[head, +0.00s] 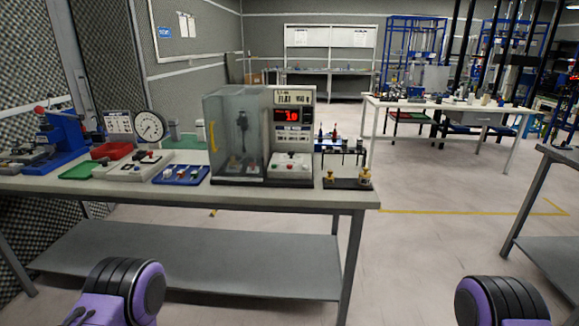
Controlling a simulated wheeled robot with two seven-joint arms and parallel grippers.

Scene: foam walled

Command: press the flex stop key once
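The flex tester (294,105) stands on the near bench, to the right of and joined to a clear-walled chamber (225,140) with a yellow handle. A red lit display (291,116) on its upper front seems to read 7.0. A pale control box (290,172) at its foot carries small coloured keys, too small to tell which is the stop key. Neither of my grippers is in view; only purple and black parts of my arms show at the bottom left and bottom right, well short of the bench.
The near bench (130,188) also holds a blue press (64,138), red and green trays, a dial gauge (150,126), a blue tray (182,175) and a rack with brass pieces (347,182). Open floor lies to its right, before another bench (555,200).

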